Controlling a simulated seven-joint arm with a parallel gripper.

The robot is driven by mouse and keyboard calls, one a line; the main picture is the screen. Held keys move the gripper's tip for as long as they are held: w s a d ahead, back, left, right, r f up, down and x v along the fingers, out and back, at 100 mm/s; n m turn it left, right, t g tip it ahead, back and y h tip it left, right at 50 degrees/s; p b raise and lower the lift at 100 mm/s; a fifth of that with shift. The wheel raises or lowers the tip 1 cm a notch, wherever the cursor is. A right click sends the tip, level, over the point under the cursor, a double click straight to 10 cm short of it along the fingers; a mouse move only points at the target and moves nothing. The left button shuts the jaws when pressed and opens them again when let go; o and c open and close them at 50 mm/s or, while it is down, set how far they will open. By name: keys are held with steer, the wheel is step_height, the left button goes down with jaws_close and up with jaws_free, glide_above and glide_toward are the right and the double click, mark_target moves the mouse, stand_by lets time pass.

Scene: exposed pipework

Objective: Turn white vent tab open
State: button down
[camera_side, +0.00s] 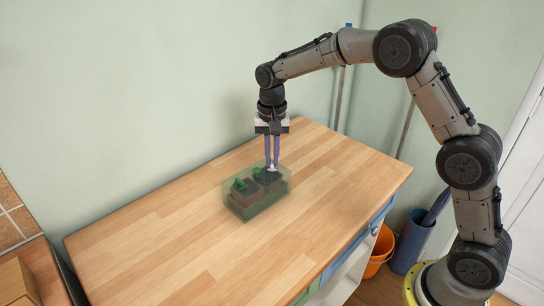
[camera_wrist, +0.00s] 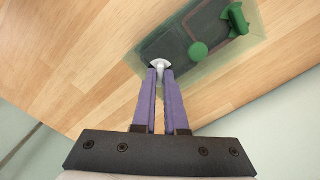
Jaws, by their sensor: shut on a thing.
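The white vent tab (camera_side: 272,168) is a small pale piece at the right end of a translucent green box (camera_side: 246,212) on the wooden counter. In the wrist view the white vent tab (camera_wrist: 160,64) shows a rounded head just beyond my fingertips. My gripper (camera_side: 272,163) points straight down, with its two purple fingers shut on the tab. In the wrist view the fingertips of my gripper (camera_wrist: 160,72) stand close together on either side of the tab's narrow part.
An orange bucket (camera_side: 380,250) and a blue bin (camera_side: 410,245) stand on the floor at right.

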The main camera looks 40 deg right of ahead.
mark_target(272, 162)
steer(key=m, duration=0.4)
steer(key=shift+m, duration=0.3)
steer(key=m, duration=0.4)
steer(key=shift+m, duration=0.3)
steer(key=c, duration=0.9)
jaws_free()
steer(key=shift+c, duration=0.2)
step_height(272, 162, up, 14)
